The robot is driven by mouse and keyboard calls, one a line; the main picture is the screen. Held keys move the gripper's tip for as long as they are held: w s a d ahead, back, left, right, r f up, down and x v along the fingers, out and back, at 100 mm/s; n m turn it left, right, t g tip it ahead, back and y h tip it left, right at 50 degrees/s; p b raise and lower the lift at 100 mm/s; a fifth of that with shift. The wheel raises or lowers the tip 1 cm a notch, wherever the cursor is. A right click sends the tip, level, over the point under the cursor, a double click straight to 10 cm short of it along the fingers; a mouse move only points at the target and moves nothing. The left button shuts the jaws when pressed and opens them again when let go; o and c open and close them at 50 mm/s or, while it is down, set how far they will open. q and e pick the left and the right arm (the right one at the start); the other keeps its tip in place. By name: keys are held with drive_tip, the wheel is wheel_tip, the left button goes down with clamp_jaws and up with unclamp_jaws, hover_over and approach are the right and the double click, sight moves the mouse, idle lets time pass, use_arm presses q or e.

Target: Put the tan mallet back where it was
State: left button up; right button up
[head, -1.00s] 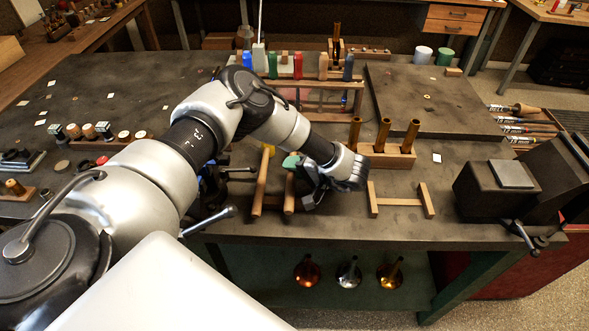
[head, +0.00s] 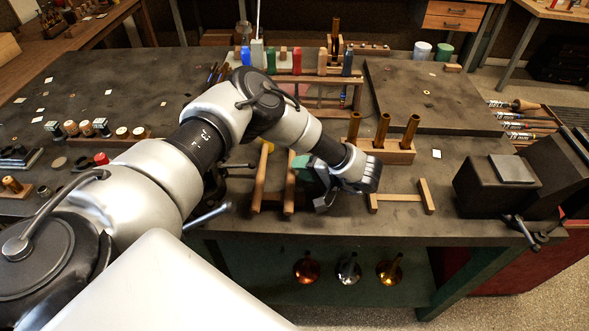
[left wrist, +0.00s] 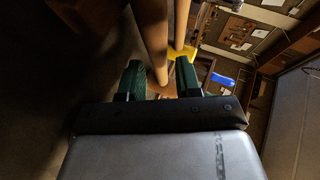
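The right handle's far end is hidden by my left gripper (head: 303,163), so I cannot tell for sure which is the tan mallet. In the left wrist view, the green fingertips (left wrist: 160,80) are spread apart, one near handle (left wrist: 152,40) showing in the gap. It does not look clamped. A yellow piece (left wrist: 182,53) shows behind the right fingertip.
A small wooden stand (head: 400,198) is right of my gripper. A block with brass tubes (head: 390,154) is behind it. A dark vise-like block (head: 497,187) is at the right. Several horn bells (head: 348,270) are below the bench edge. A flat dark board (head: 450,95) lies behind.

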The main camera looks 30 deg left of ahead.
use_arm(q)
drive_tip(key=b+v, duration=0.2)
drive_tip(key=v, duration=0.6)
drive_tip(key=shift+d+r, duration=0.2)
drive_tip(key=shift+d, duration=0.2)
